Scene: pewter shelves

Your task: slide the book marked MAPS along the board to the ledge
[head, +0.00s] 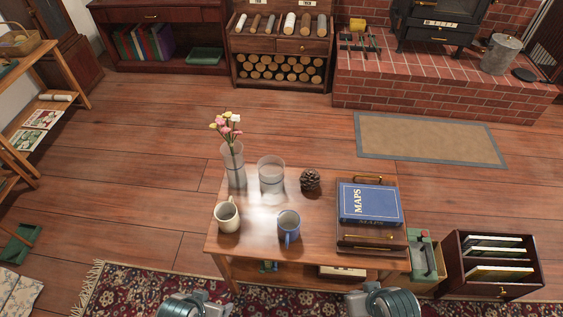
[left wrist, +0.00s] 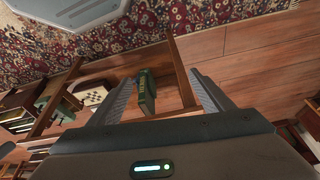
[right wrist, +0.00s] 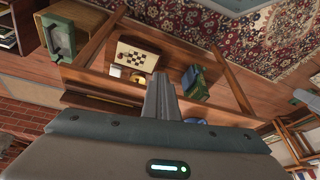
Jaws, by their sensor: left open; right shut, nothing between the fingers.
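The blue book marked MAPS (head: 369,203) lies flat on a dark wooden board (head: 343,238) with brass handles, at the right end of the table (head: 255,243). Its title runs sideways on the cover and shows again on its front edge. I cannot tell which part is the ledge. My left gripper (left wrist: 160,75) is open and empty in the left wrist view. My right gripper (right wrist: 158,75) is shut with nothing in it. Both arms show at the bottom of the head view, in front of the table and apart from the book. Neither wrist view shows the book clearly.
On the table stand a flower vase (head: 233,165), a glass vase (head: 271,178), a pine cone (head: 310,180), a cream mug (head: 227,217) and a blue mug (head: 289,227). A wooden crate (head: 493,286) stands right of the table.

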